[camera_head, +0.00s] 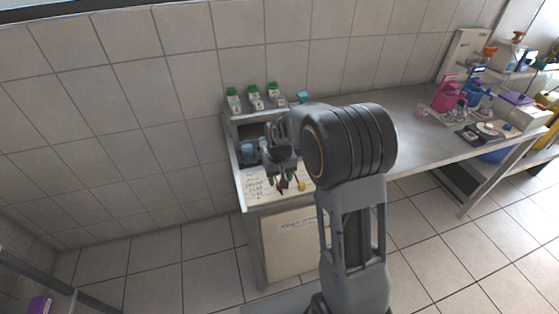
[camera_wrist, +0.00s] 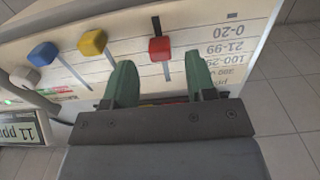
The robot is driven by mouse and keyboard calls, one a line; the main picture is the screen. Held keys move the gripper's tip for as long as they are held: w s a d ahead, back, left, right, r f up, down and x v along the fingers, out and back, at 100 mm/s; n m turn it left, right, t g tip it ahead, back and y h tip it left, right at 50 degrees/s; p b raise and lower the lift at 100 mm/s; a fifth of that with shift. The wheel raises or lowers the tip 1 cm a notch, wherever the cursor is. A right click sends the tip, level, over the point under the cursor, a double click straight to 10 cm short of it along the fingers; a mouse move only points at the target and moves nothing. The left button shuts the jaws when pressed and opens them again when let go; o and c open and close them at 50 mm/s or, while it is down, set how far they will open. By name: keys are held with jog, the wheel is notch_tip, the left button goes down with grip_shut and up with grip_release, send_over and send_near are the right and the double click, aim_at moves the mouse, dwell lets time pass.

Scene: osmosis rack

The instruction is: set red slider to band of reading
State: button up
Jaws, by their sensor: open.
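The red slider (camera_wrist: 160,48) is a red block on a thin stem in a slot of the pale panel (camera_wrist: 215,75). In the wrist view it is just beyond my fingertips, roughly centred between them. My gripper (camera_wrist: 160,64) is open, its green fingers apart and empty; in the head view my gripper (camera_head: 284,182) is over the panel. The panel's printed bands (camera_wrist: 236,40) appear upside down, including 0-20, 21-99 and a partly hidden 100-29. A display (camera_wrist: 24,133) at the left edge, also upside down, seems to read 11 ppm.
A yellow slider (camera_wrist: 92,43) and a blue slider (camera_wrist: 43,53) stand left of the red one in the wrist view. Several green-capped bottles (camera_head: 254,97) stand on a shelf behind. The counter (camera_head: 400,120) to the right is mostly clear.

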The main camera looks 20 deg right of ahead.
notch_tip(320, 180, up, 10)
jog(key=shift+r, duration=0.25)
jog(key=shift+w, duration=0.1)
dwell(0.5)
